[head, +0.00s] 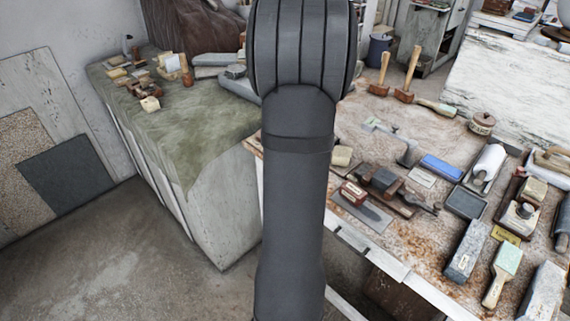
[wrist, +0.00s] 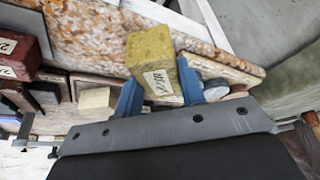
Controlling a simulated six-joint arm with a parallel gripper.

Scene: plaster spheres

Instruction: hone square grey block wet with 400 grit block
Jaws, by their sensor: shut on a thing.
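My gripper (wrist: 157,90) shows in the wrist view with its two blue fingers shut on a yellowish block (wrist: 150,48). The block carries a white paper label, blurred but appearing to read 400. It sticks out past the fingertips and looks slightly tilted in the picture. In the head view my arm hides the gripper and the held block. Grey blocks stand in the head view: a long one (head: 466,252) at the right front of the bench and another (head: 543,292) at the lower right edge. I cannot tell which grey block is the square one.
The stained bench (head: 405,245) is crowded with tools, a blue box (head: 441,167), a dark tray (head: 465,203) and a red labelled block (head: 353,193). Two mallets (head: 409,76) stand at the back. The green-covered bench (head: 195,125) has free room at its front.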

